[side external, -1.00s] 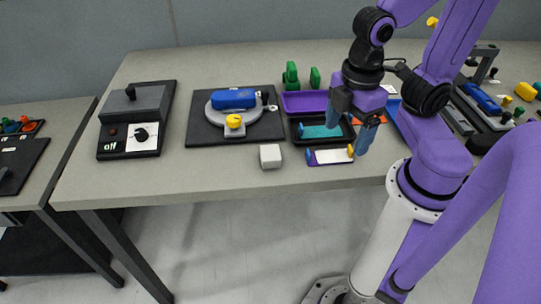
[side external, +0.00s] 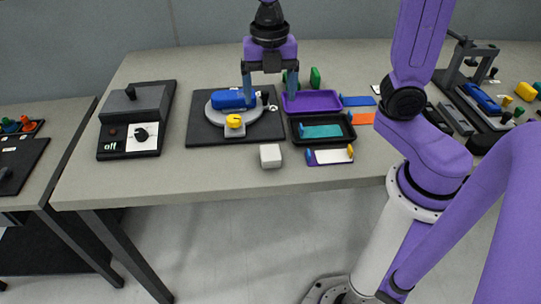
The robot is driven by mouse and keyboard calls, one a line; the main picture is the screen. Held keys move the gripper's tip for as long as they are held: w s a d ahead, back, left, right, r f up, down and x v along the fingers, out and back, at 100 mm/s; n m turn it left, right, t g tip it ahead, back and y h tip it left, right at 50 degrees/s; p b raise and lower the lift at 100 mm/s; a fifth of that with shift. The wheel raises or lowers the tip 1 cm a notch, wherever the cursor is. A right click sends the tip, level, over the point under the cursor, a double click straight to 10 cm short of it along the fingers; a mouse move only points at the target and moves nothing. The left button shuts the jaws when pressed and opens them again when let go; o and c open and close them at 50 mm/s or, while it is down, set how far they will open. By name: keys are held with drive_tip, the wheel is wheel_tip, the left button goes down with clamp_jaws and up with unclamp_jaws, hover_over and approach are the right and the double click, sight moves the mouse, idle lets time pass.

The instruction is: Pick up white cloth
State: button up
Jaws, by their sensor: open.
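A small white block-like piece (side external: 270,156) lies on the table near its front edge; I cannot tell whether it is cloth. A flat white-topped strip (side external: 331,156) with a purple and a yellow end lies to its right. My gripper (side external: 269,92) points down with its two blue fingers spread and nothing between them. It hangs above the back right part of the black board, behind the white block and apart from it.
The black board (side external: 205,131) carries a round grey plate, a blue block (side external: 233,98) and a yellow knob (side external: 234,121). A purple tray (side external: 312,101) and a black tray (side external: 350,133) stand to the right. A heater-like box (side external: 137,104) stands left. The table's front left is clear.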

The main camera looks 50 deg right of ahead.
sight(271, 153)
wheel_tip(271, 153, down, 17)
drive_tip(key=shift+f, duration=0.15)
idle(0.7)
drive_tip(key=c, duration=1.1)
